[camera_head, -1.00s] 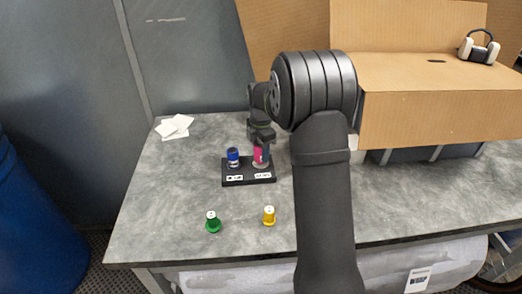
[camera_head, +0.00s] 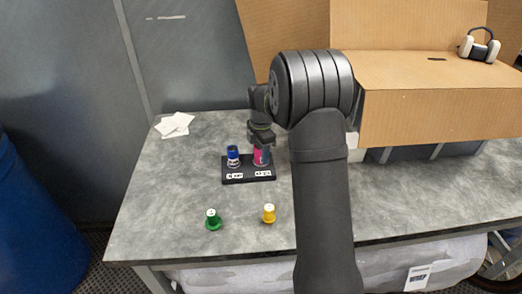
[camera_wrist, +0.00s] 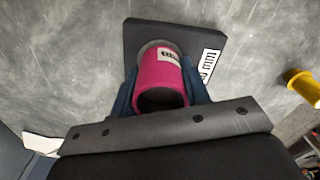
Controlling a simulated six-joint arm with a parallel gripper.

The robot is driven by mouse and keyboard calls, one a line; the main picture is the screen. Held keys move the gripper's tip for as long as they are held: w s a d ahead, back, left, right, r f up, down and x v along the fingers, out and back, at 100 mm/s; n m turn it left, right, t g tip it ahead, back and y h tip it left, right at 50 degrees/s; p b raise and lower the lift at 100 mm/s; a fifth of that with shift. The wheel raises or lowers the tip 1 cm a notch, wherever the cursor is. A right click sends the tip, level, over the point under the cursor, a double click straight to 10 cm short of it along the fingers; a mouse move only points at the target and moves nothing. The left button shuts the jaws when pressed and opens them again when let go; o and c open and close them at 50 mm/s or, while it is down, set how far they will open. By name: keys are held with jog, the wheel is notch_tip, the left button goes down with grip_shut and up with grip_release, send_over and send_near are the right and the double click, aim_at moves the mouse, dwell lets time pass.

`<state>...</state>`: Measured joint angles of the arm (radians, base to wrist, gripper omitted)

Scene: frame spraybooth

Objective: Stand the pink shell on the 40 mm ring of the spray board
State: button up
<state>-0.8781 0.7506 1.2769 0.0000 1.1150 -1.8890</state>
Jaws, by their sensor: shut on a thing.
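The pink shell (camera_head: 258,156) is at the right place of the black spray board (camera_head: 236,179), partly hidden by my gripper (camera_head: 262,150) in the head view. In the wrist view the pink shell (camera_wrist: 163,85) is between my gripper's blue fingers (camera_wrist: 165,95), which are shut on it. Its far end is at a grey ring (camera_wrist: 152,47) on the board; I cannot tell whether it is fully seated. A blue shell (camera_head: 233,153) stands at the board's left place. The label beside the pink shell is only partly readable.
A green shell (camera_head: 212,218) and a yellow shell (camera_head: 269,212) stand at the table's front. White papers (camera_head: 174,125) lie at the back left. A large cardboard box (camera_head: 440,95) with a headset (camera_head: 479,45) fills the right. The front left table is clear.

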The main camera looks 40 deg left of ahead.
jog(key=shift+f, duration=0.1)
jog(key=o, duration=1.1)
notch_tip(320, 180, up, 18)
jog(key=shift+f, duration=0.25)
notch_tip(320, 180, down, 18)
jog(key=shift+r, duration=0.25)
dwell(0.4)
